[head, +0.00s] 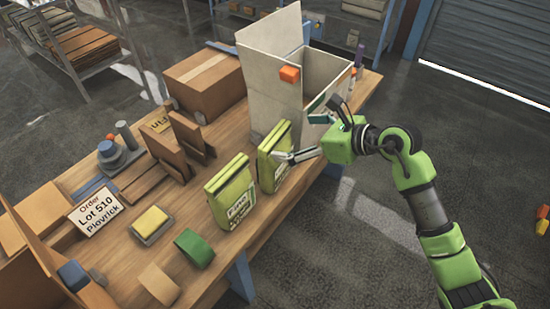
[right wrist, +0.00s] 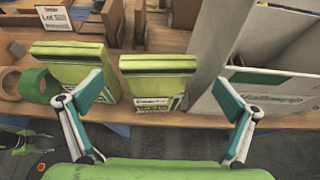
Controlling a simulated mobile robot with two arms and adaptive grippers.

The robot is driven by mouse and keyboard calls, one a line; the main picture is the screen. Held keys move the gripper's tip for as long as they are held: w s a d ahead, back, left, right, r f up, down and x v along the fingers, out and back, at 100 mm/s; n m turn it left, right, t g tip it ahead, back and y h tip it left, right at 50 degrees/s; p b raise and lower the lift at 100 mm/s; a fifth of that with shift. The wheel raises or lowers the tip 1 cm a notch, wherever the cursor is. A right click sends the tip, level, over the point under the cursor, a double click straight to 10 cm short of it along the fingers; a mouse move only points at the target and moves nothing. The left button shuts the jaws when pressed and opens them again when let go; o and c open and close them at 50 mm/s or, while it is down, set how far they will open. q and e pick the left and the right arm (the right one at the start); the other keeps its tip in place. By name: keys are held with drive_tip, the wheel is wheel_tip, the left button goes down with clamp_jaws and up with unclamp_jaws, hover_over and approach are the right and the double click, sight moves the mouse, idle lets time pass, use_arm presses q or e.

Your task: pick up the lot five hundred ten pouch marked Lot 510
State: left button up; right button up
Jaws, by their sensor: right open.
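Two green pouches stand upright near the table's front edge. The left pouch (head: 230,193) has a printed label; it also shows in the right wrist view (right wrist: 75,68). The right pouch (head: 273,158) stands beside the white box, and it also shows in the right wrist view (right wrist: 158,68). Their lot numbers are too small to read. A card (head: 96,212) reads "Order Lot 510 Plavrick". My right gripper (head: 298,138) is open and empty at the right pouch; in the wrist view its fingers (right wrist: 160,92) lie either side of that pouch, apart from it.
A tall open white box (head: 262,85) stands just right of the right pouch. A green tape roll (head: 194,247), a yellow sponge-like block (head: 151,221), a tan roll (head: 159,284) and a cardboard box (head: 205,82) are on the wooden table.

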sight(279, 135)
drive_tip(key=p+x, duration=0.2)
drive_tip(key=x, duration=0.2)
drive_tip(key=shift+w+a, duration=0.15)
drive_tip(key=shift+a, duration=0.3)
drive_tip(key=shift+w+a+f, duration=0.15)
drive_tip(key=shift+a+f, duration=0.05)
drive_tip(key=shift+f, duration=0.05)
drive_tip(key=shift+d, duration=0.1)
drive_tip(key=c, duration=1.4)
drive_tip(key=shift+c, duration=0.8)
drive_tip(key=shift+r, duration=0.15)
